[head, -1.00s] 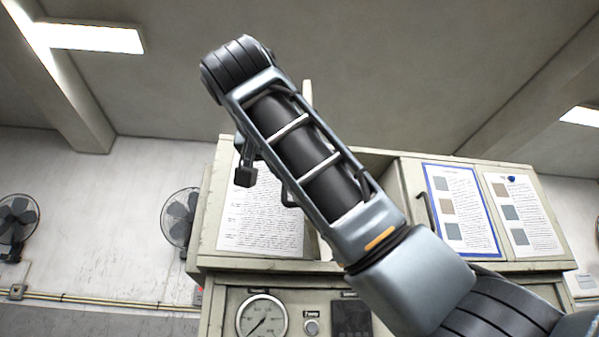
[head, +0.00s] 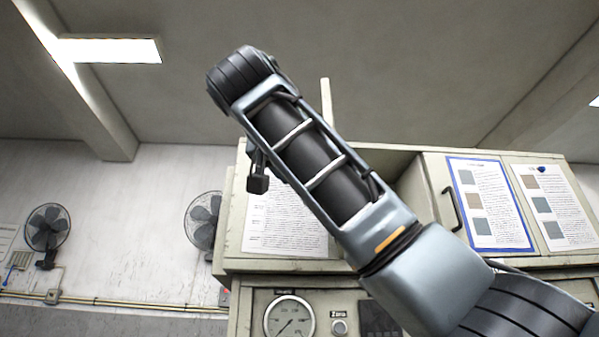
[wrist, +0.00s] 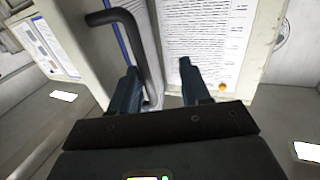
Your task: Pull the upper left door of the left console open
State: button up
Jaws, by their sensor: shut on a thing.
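In the wrist view the sheet (wrist: 207,45) is ahead, and the door's dark bar handle (wrist: 148,50) runs down between my fingers. My gripper (wrist: 160,85) is shut on the handle's lower part. In the head view my arm hides the gripper and this handle.
The closed upper right door (head: 430,205) has its own dark handle and posted sheets. Below are a round gauge (head: 290,316) and a knob (head: 339,327). Wall fans (head: 204,220) stand to the left, with open room before them.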

dwell(0.4)
jog(key=shift+s+a+f, duration=0.1)
jog(key=shift+s, duration=0.05)
jog(key=b+v, duration=0.2)
jog(key=v, duration=0.5)
jog(key=shift+s+b, duration=0.25)
jog(key=shift+b, duration=0.1)
